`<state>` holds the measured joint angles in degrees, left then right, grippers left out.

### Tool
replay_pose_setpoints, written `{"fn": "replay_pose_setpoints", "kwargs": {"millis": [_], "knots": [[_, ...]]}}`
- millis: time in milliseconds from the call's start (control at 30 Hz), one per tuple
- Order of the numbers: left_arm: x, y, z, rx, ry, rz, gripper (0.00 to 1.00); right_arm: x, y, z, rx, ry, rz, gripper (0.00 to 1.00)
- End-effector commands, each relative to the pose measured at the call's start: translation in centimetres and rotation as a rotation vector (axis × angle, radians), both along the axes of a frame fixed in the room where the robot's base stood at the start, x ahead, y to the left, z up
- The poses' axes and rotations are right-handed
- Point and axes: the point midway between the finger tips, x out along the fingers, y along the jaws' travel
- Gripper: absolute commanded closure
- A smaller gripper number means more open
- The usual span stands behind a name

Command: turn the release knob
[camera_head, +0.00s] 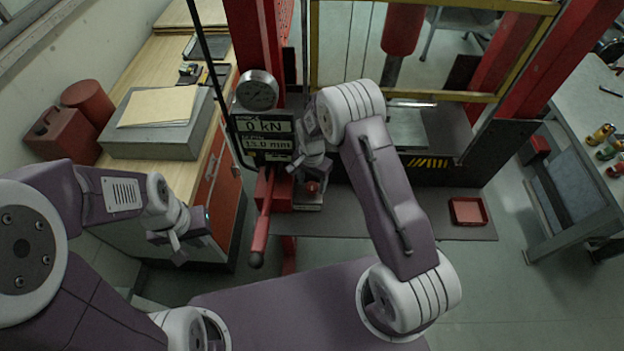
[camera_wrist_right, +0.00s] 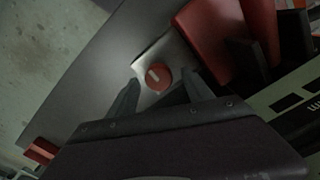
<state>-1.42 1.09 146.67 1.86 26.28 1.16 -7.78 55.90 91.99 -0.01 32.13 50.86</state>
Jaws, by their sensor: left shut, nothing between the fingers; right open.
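The release knob (camera_head: 311,188) is a small round red knob low on the press, right of the red pump body. In the right wrist view the knob (camera_wrist_right: 158,77) shows a pale bar mark on its face and sits on a grey metal block. My right gripper (camera_wrist_right: 160,92) is open, with one finger on either side of the knob in that view; whether the fingers touch it I cannot tell. In the head view my right gripper (camera_head: 313,166) is just above the knob and partly hidden by its wrist. My left gripper (camera_head: 178,244) is shut and empty, well left of the knob.
A red pump lever (camera_head: 261,228) juts forward left of the knob. A gauge (camera_head: 258,90) and a display (camera_head: 265,135) reading 0 kN and 15.0 mm stand above. A wooden workbench (camera_head: 160,62) is at left. A red tray (camera_head: 468,211) lies at right.

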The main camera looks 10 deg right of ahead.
Motion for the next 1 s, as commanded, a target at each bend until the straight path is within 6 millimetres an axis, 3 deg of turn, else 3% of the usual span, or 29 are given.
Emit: {"fn": "replay_pose_setpoints", "kwargs": {"millis": [333, 500, 567, 1000], "knots": [[0.0, 0.0, 0.3, 0.0, 0.0, 0.0, 1.0, 0.0, 0.0, -0.8, 0.0, 0.0, 0.0, 0.41], [0.0, 0.0, 0.3, 0.0, 0.0, 0.0, 1.0, 0.0, 0.0, -0.8, 0.0, 0.0, 0.0, 0.88], [0.0, 0.0, 0.3, 0.0, 0.0, 0.0, 1.0, 0.0, 0.0, -0.8, 0.0, 0.0, 0.0, 1.0], [0.0, 0.0, -0.8, 0.0, 0.0, 0.0, 1.0, 0.1, 0.0, -0.9, 0.001, -0.003, 0.117, 1.0]]}}
